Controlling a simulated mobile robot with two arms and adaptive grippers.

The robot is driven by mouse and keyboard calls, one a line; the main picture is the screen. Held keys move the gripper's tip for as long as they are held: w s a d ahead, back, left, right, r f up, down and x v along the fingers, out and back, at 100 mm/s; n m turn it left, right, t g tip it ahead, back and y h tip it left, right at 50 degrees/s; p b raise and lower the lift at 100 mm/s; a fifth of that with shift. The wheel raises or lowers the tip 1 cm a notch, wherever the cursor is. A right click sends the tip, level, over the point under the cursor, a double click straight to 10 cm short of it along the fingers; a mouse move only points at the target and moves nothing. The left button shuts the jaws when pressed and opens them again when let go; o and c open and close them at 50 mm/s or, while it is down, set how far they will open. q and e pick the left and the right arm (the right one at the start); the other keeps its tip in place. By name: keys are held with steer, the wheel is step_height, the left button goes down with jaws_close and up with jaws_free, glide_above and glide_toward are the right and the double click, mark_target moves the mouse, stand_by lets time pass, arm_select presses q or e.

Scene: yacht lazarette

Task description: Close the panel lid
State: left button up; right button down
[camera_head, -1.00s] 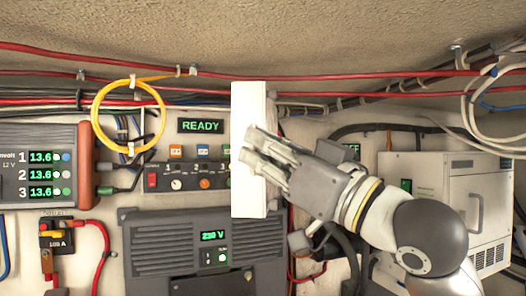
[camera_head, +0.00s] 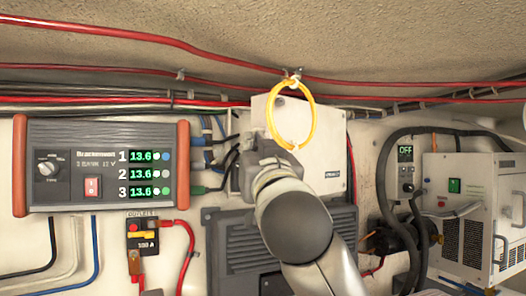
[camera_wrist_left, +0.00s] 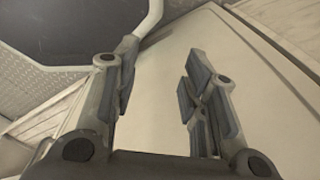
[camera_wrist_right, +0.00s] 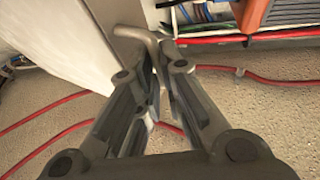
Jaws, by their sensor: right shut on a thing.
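The white panel lid (camera_head: 330,130) faces me in the head view and covers the place of the switch panel. Its left edge is partly hidden by my right arm, so I cannot tell whether a gap is left there. My right gripper (camera_head: 258,152) is at the lid's left side, mostly hidden behind its own wrist. In the right wrist view its fingers (camera_wrist_right: 157,78) are shut on a bent grey handle (camera_wrist_right: 138,34) beside the pale lid surface (camera_wrist_right: 50,40). My left gripper (camera_wrist_left: 155,85) shows only in its wrist view, open and empty.
A yellow cable loop (camera_head: 312,120) hangs in front of the lid. A meter unit (camera_head: 100,165) stands left, a grey ventilated unit (camera_head: 225,240) below, and a white box (camera_head: 475,215) with black hoses at right. Red cables (camera_head: 140,35) run along the top.

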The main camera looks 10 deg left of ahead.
steer(key=shift+a, duration=0.35)
steer(key=shift+d+r, duration=0.1)
steer(key=c, duration=1.6)
jaws_free()
steer(key=shift+s, duration=0.1)
steer(key=v, duration=1.2)
